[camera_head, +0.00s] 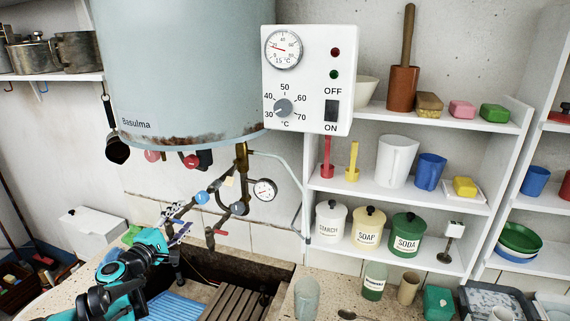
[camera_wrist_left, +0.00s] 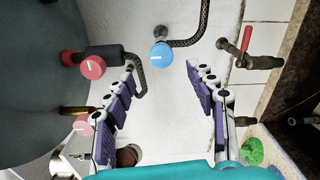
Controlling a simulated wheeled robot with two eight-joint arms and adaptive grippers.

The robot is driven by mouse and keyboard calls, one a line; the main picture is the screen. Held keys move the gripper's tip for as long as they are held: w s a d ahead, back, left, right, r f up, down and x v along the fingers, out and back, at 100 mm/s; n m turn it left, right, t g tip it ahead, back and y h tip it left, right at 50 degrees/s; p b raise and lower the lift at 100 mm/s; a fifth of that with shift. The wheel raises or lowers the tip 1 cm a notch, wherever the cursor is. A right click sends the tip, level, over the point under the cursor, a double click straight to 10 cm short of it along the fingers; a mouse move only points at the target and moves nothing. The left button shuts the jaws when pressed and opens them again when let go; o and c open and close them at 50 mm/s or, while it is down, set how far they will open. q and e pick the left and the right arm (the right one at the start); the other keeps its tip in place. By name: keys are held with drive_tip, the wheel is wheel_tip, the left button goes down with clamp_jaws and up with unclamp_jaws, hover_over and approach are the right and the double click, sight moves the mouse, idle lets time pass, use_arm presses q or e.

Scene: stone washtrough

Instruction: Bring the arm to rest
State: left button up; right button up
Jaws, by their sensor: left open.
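My left arm (camera_head: 135,265) comes in from the lower left, over the stone trough. Its gripper (camera_head: 182,222) is in front of the pipes and valves below the boiler. In the left wrist view the gripper (camera_wrist_left: 162,72) has its two purple-padded fingers spread apart with nothing between them. A blue round knob (camera_wrist_left: 161,53) shows beyond the gap between the fingertips, apart from them; it also shows in the head view (camera_head: 202,197). My right gripper is not in view.
The boiler (camera_head: 180,70) hangs above, with a control box (camera_head: 309,75). Red knobs (camera_wrist_left: 92,67) and a red-handled tap (camera_wrist_left: 247,40) are near the fingers. The trough (camera_head: 250,268) holds a slatted wooden board (camera_head: 237,303). Shelves (camera_head: 420,195) with jars stand to the right.

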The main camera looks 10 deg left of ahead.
use_arm(q)
drive_tip(key=s+d+f+m+g+h+b, duration=0.1)
drive_tip(key=s+d+f+m+g, duration=0.15)
drive_tip(key=d, duration=0.45)
drive_tip(key=s+d+f+m+g+h+b, duration=0.1)
drive_tip(key=d+f+m+b, duration=0.15)
drive_tip(key=d, duration=0.45)
drive_tip(key=s+d+f+m+g+h, duration=0.1)
drive_tip(key=s+d+f+m+g, duration=0.15)
drive_tip(key=d, duration=0.45)
drive_tip(key=s+d+f+m+g+y+b, duration=0.2)
drive_tip(key=s+d+f+m, duration=0.1)
drive_tip(key=s+f+m, duration=0.2)
drive_tip(key=s+d+f+m+g+y+b, duration=0.2)
drive_tip(key=s+f+m, duration=0.4)
drive_tip(key=s, duration=0.8)
wheel_tip(320, 180, down, 4)
drive_tip(key=shift+s+d+r+g+y+b, duration=0.1)
drive_tip(key=shift+s+d+g+y+b, duration=0.3)
drive_tip(key=shift+d, duration=0.85)
drive_tip(key=shift+w+a+m, duration=0.15)
drive_tip(key=shift+w+m, duration=0.1)
drive_tip(key=shift+w+a, duration=0.1)
drive_tip(key=shift+w, duration=0.45)
